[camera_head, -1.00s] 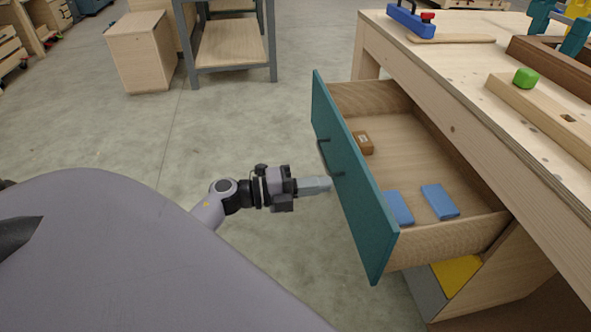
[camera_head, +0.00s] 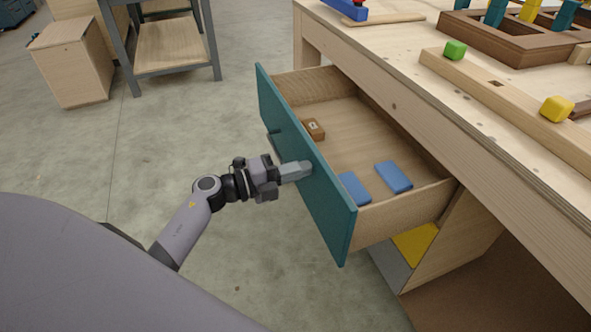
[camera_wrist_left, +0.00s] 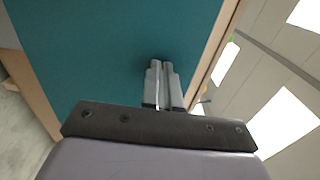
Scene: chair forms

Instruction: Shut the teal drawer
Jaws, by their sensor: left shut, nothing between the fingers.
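The teal drawer (camera_head: 305,165) stands pulled out of the wooden workbench, its front facing left. Inside lie two blue blocks (camera_head: 393,177) and a small brown block (camera_head: 314,129). My left gripper (camera_head: 306,170) is shut and empty, with its fingertips at the outer face of the teal front, beside the handle. In the left wrist view the shut fingers (camera_wrist_left: 163,83) point at the teal panel (camera_wrist_left: 105,45), close to one edge; whether they touch it I cannot tell. My right gripper is not in view.
The workbench top (camera_head: 400,55) holds a wooden bar with a green block (camera_head: 455,50) and a yellow block (camera_head: 556,108). A yellow panel (camera_head: 414,242) shows below the drawer. A grey-framed shelf (camera_head: 165,45) and wooden cabinet (camera_head: 72,62) stand back left. Floor between is clear.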

